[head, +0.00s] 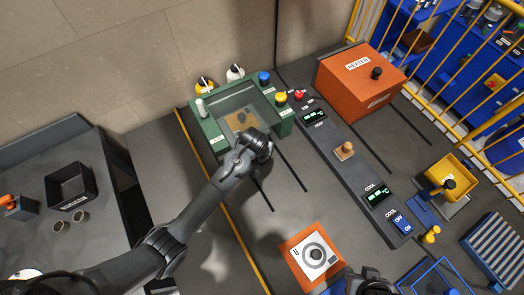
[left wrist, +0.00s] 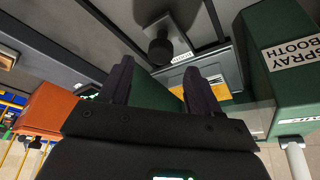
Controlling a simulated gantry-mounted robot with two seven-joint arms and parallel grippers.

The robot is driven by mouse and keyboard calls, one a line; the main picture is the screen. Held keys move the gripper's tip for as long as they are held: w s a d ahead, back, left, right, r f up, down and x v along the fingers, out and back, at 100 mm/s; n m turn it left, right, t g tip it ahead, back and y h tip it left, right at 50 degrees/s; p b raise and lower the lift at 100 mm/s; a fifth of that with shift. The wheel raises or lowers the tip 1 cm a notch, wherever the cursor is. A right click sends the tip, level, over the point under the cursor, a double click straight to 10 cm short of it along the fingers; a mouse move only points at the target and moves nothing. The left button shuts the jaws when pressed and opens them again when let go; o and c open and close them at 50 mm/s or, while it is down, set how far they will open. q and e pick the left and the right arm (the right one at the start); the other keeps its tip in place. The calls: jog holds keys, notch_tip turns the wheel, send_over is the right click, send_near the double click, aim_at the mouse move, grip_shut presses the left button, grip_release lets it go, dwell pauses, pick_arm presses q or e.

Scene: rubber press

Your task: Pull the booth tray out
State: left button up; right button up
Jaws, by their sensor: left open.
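The green spray booth (head: 205,136) stands against the wall in the head view, with a clear window on top and brownish shapes under it. My left gripper (head: 262,146) is at its near side and hides part of its front. In the left wrist view the booth's green body (left wrist: 262,55) is at the right, labelled SPRAY BOOTH. A black round knob (left wrist: 158,52) on a grey plate shows just beyond my open left fingers (left wrist: 160,80), apart from them. I cannot tell whether that plate is the booth tray's front. A dark part of my right arm shows at the bottom edge in the head view.
White, yellow and blue knobs or bottles sit around the booth. A control strip (head: 352,177) and an orange heater box (head: 345,85) stand to its right. Dark rails lie in front of the booth. An orange plate (head: 297,272) with a round die is at the lower middle.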

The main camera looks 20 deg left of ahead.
pick_arm(q)
jog(key=shift+b+x, duration=0.4)
jog(key=shift+x, duration=2.2)
grip_shut()
